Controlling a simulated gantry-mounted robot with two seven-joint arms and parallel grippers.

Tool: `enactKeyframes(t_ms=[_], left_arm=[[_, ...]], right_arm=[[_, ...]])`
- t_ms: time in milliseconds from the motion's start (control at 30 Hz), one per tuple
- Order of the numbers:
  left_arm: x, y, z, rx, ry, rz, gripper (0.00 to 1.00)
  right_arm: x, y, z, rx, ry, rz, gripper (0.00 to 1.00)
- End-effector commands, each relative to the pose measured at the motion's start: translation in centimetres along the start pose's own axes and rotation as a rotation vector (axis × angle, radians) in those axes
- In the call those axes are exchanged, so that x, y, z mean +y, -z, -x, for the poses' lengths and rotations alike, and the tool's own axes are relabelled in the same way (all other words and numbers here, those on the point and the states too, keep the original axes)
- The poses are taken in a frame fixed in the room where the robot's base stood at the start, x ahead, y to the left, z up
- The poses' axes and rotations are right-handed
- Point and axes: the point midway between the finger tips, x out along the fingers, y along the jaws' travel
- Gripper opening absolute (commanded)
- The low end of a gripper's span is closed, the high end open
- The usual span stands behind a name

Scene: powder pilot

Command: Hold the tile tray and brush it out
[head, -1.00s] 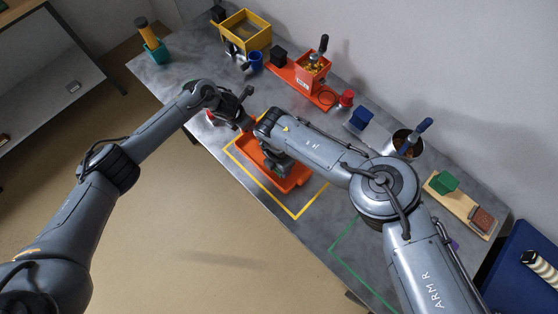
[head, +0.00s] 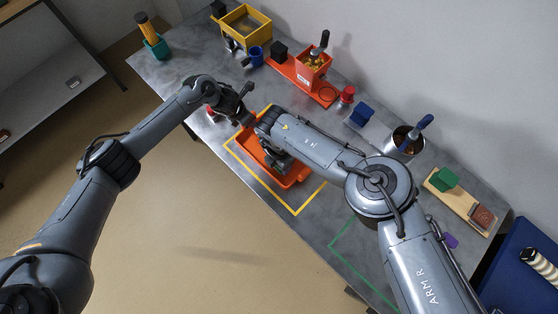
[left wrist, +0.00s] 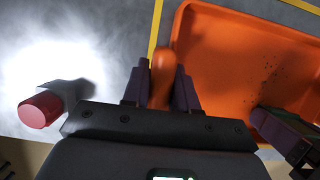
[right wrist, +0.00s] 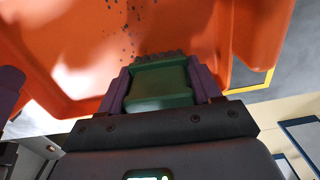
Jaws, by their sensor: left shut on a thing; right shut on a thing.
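The orange tile tray (head: 298,180) lies on the grey table inside a yellow outline. Dark specks are on its floor in the left wrist view (left wrist: 240,60). My left gripper (left wrist: 162,72) is shut on the tray's orange handle (left wrist: 162,78) at its left end. My right gripper (right wrist: 160,80) is shut on a green brush (right wrist: 160,85). Its dark bristles are down at the tray floor, near several dark specks; I cannot tell whether they touch. In the head view, my right arm and gripper (head: 277,160) hide the brush and part of the tray.
A red cylinder (left wrist: 40,108) stands near my left gripper. Behind the tray are an orange-red stand (head: 312,62), a red-capped item (head: 347,94), a blue block (head: 362,114) and a metal pot (head: 400,148). A green-outlined area (head: 345,250) at the right front looks mostly clear.

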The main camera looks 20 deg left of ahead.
Motion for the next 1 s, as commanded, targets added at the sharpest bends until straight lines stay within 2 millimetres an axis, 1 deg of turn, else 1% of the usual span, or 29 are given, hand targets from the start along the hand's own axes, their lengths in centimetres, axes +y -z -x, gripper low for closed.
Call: enactKeyframes(t_ms=[467, 567, 800, 1000], left_arm=[[0.0, 0.0, 0.0, 0.000, 0.000, 0.000, 0.00], [0.0, 0.0, 0.0, 0.000, 0.000, 0.000, 0.00], [0.0, 0.0, 0.0, 0.000, 0.000, 0.000, 0.00], [0.0, 0.0, 0.0, 0.000, 0.000, 0.000, 0.00]], right_arm=[[0.0, 0.0, -0.8, 0.001, 0.000, 0.000, 0.12], [0.0, -0.4, -0.8, 0.000, 0.000, -0.002, 0.12], [0.1, -2.1, -0.7, -0.001, 0.001, -0.002, 0.12], [0.2, -2.8, -0.7, -0.001, 0.000, 0.000, 0.12]])
